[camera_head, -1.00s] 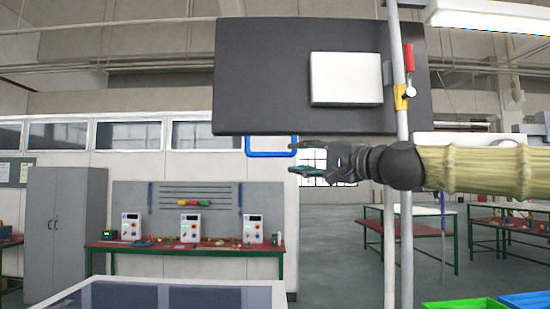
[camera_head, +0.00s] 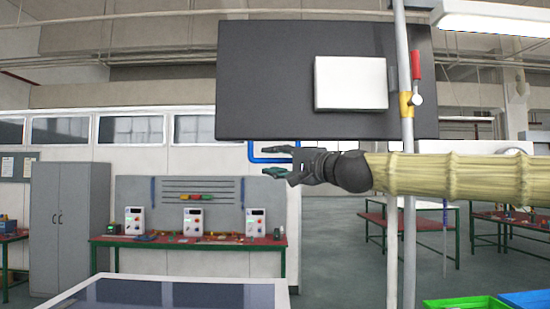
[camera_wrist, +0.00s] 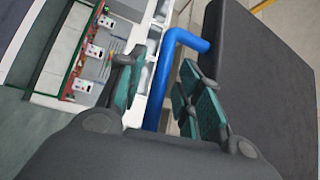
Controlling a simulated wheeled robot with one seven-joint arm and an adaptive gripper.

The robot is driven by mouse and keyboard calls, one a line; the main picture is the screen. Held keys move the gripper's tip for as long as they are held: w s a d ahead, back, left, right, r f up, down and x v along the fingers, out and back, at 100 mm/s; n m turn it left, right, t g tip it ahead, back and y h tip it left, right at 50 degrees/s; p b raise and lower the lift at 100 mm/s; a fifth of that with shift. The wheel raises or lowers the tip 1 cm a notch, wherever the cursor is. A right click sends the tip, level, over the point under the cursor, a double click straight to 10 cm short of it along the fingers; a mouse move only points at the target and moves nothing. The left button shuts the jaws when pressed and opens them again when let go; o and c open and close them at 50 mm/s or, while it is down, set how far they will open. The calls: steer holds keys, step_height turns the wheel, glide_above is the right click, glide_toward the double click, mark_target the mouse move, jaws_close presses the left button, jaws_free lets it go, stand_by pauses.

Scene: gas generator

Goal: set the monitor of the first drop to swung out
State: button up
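The monitor (camera_head: 265,80) is a dark flat panel seen from behind, with a white box (camera_head: 350,83) on its back, beside an upright pole (camera_head: 404,60). It also shows as a dark slab in the wrist view (camera_wrist: 262,75). A blue handle (camera_head: 254,153) hangs under its lower edge. My gripper (camera_head: 279,161) is open at the handle's right part, which it partly hides. In the wrist view the blue handle (camera_wrist: 166,70) runs between the spread green-padded fingers of my gripper (camera_wrist: 162,88). I cannot tell whether a finger touches it.
A red lever (camera_head: 415,66) and a yellow clamp (camera_head: 405,104) are on the pole. A lamp (camera_head: 495,18) hangs at upper right. A pale-rimmed table (camera_head: 180,287) stands below. Green and blue bins (camera_head: 465,302) are at lower right. A red bench (camera_head: 190,243) stands far back.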

steer(key=shift+a, duration=0.15)
jaws_close()
